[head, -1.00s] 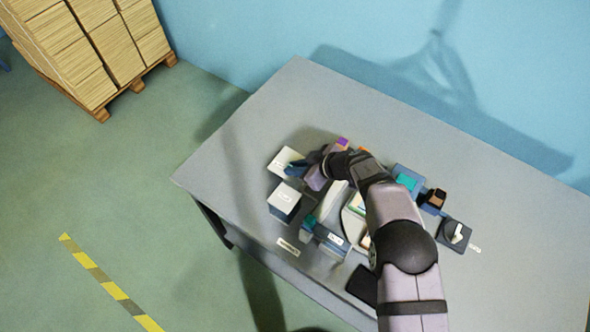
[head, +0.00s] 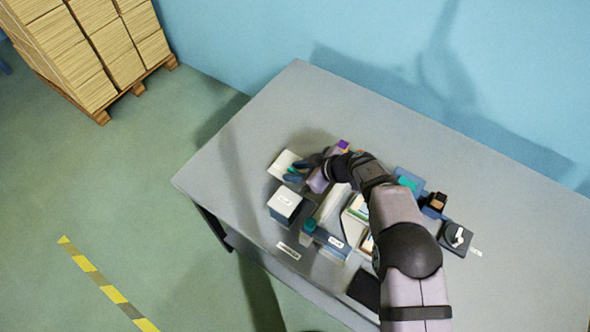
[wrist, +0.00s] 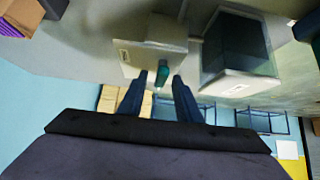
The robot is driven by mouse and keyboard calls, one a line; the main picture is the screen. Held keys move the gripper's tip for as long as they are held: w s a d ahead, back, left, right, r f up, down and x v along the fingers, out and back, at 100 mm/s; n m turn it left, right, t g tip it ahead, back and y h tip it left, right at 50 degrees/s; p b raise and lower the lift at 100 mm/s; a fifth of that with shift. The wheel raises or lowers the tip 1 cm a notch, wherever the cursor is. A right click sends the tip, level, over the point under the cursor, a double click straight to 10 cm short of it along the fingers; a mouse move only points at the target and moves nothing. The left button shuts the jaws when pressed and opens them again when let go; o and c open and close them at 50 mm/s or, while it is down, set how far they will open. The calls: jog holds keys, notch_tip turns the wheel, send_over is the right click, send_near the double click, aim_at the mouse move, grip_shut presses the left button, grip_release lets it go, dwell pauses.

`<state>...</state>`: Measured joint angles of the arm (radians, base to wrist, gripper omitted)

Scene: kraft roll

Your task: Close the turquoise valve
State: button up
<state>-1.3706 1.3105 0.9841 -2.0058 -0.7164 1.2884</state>
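The turquoise valve's handle (wrist: 162,72) shows in the wrist view against a cream box (wrist: 130,60) with a small label. In the head view the same cream box (head: 281,165) stands at the left of the group on the table, with the turquoise handle (head: 291,178) partly covered by my fingers. My gripper (wrist: 160,76) is open, with one dark blue finger on each side of the handle's end. Gaps show between fingers and handle, and I cannot tell whether either touches. In the head view my gripper (head: 302,169) is over this box.
A box with a white labelled top (head: 285,203) stands close in front of the valve. A blue-grey unit with a teal knob (head: 309,226), a blue block (head: 409,181) and a black rotary switch (head: 457,236) are nearby. The table's back left (head: 290,95) is clear.

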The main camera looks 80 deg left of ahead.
jog(key=b+v, duration=0.2)
jog(key=v, duration=0.4)
jog(key=shift+w+d+r, duration=0.2)
jog(key=shift+r, duration=0.1)
